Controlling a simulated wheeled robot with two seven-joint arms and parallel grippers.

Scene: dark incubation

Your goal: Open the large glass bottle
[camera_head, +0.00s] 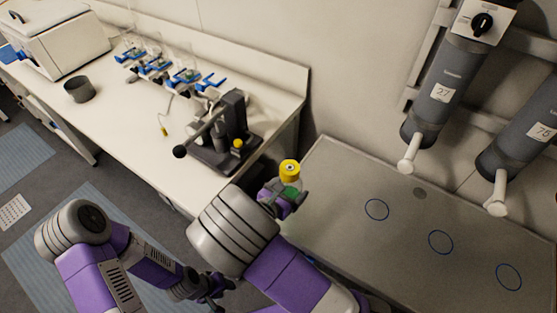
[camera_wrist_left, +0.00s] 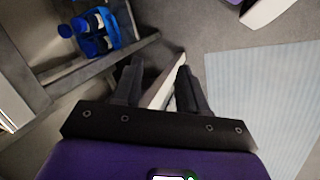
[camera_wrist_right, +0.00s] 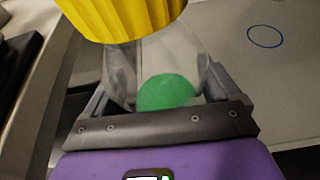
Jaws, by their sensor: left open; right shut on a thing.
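The large glass bottle (camera_head: 291,186) is clear, with a ribbed yellow cap (camera_head: 289,169) on top and something green inside. My right gripper (camera_head: 284,198) is shut on its body, near the table's edge. In the right wrist view the glass bottle (camera_wrist_right: 150,62) sits between the fingers, the yellow cap (camera_wrist_right: 115,14) beyond them and a green patch (camera_wrist_right: 167,92) low in the glass. The cap is on. My left gripper (camera_head: 215,290) is low at the bottom of the head view, away from the bottle. In the left wrist view its fingers (camera_wrist_left: 160,80) are apart and empty.
The white bench (camera_head: 125,115) holds a black lever press (camera_head: 222,140), a grey cup (camera_head: 79,89), and a rack of glassware. The grey table (camera_head: 410,255) has blue circles and clear room. Grey cylinders (camera_head: 445,85) hang above it. Blue items (camera_wrist_left: 95,30) show in the left wrist view.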

